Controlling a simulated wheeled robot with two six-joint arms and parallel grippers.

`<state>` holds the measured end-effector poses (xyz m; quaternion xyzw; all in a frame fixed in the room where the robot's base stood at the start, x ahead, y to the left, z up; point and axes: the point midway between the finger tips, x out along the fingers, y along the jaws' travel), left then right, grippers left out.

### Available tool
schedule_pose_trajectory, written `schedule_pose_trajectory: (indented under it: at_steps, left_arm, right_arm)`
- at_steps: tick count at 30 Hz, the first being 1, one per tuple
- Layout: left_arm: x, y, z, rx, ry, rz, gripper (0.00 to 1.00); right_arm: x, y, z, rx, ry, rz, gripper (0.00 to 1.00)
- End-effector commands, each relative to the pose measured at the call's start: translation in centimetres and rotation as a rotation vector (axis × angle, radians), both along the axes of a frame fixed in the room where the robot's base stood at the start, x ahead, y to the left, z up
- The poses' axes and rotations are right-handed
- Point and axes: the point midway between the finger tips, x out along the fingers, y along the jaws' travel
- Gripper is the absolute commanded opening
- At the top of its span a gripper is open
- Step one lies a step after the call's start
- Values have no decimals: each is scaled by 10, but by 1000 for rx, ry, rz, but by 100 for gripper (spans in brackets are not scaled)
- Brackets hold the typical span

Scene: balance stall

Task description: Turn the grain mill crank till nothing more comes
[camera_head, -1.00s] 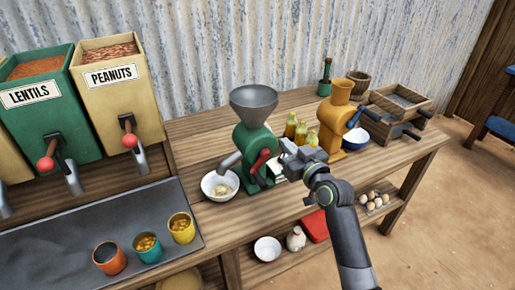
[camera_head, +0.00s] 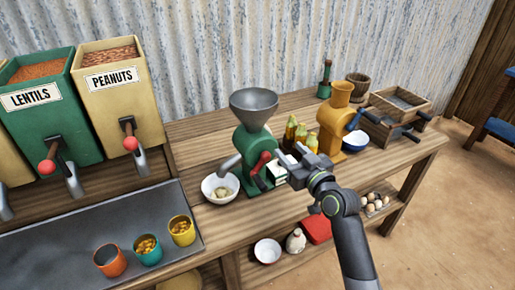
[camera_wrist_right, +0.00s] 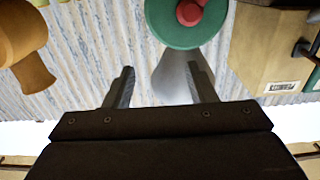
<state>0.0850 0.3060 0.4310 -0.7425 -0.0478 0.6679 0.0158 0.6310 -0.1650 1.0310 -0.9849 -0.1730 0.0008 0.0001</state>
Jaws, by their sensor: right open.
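The green grain mill (camera_head: 257,143) with a grey funnel hopper (camera_head: 254,103) stands on the wooden counter. Its red crank (camera_head: 262,160) is on the side facing me. A white bowl (camera_head: 206,189) with some pale meal (camera_head: 222,192) sits under the spout (camera_head: 229,162). My right gripper (camera_head: 289,166) is open and empty, just right of the crank and apart from it. In the right wrist view, the open fingers (camera_wrist_right: 160,88) point toward the green mill (camera_wrist_right: 187,33) and its red part (camera_wrist_right: 190,12), with a gap between. My left gripper is not in view.
Lentil (camera_head: 38,117) and peanut (camera_head: 119,95) dispensers are at left, above a dark tray (camera_head: 60,235) with three cups. A lower shelf holds a bowl (camera_head: 267,251) and eggs.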

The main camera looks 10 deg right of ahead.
Motion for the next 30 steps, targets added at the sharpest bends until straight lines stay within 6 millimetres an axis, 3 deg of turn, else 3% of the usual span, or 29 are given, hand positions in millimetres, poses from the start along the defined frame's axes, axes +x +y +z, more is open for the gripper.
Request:
schedule_pose_trajectory:
  at_steps: [16, 30]
  left_arm:
    - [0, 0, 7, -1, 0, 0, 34]
    - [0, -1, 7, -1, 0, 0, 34]
  right_arm:
    - [-51, -19, 0, 0, 0, 0, 51]
    - [-56, -20, 1, 0, -1, 1, 51]
